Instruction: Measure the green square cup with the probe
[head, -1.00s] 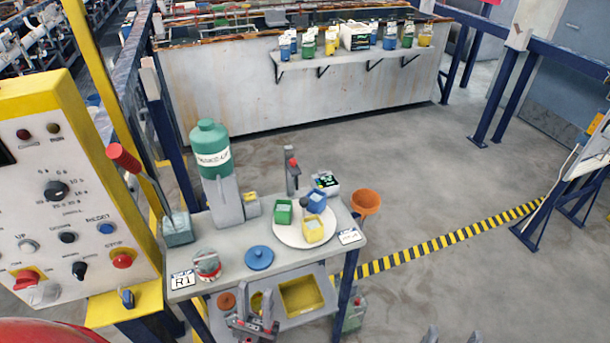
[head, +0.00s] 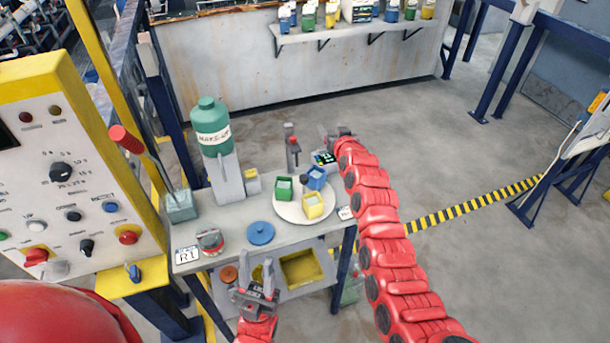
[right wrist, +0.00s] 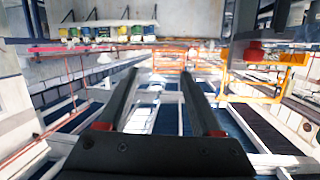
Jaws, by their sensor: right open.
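The green square cup (head: 284,189) stands on a round white plate (head: 290,212) on the grey bench, beside a blue cup (head: 316,179) and a yellow cup (head: 313,207). A grey stand with a red part (head: 292,150) is behind them; I cannot tell whether it holds the probe. A small meter with a lit display (head: 325,158) sits beside the stand. My left gripper (head: 254,283) is open and empty before the lower shelf. My right arm reaches past the bench's right end; its gripper (right wrist: 160,72) is open and empty in the right wrist view, pointing away from the cups.
A green bottle (head: 211,125), a blue lid (head: 261,232) and a red-handled lever (head: 152,165) are on the bench. A yellow tray (head: 302,268) is on the lower shelf. A control panel (head: 75,190) stands left. Open floor lies right.

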